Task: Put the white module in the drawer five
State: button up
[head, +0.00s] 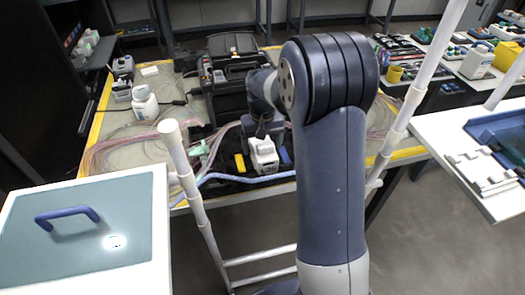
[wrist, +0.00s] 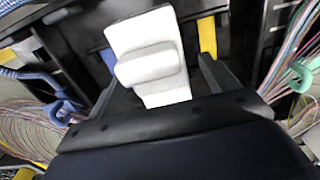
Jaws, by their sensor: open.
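The white module (head: 264,155) stands at the near edge of the worktable, just under my gripper (head: 262,131). In the wrist view the white module (wrist: 150,58) shows a raised rounded block on its face. My gripper (wrist: 157,82) is open, with one dark finger on each side of the module's lower end. A gap shows beside the right finger; whether either finger touches the module is unclear. I cannot make out a drawer marked five in either view.
A yellow piece (head: 240,163) and a blue piece (head: 285,155) flank the module. Thin fibre bundles (head: 115,150) and a blue cable (head: 225,177) lie around. A black case (head: 230,85) stands behind. A blue-handled panel (head: 120,210) is at left, a white table (head: 440,125) at right.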

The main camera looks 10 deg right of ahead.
jog(key=shift+w+f, duration=0.1)
jog(key=shift+f, duration=1.4)
jog(key=shift+c, duration=0.3)
jog(key=c, duration=1.2)
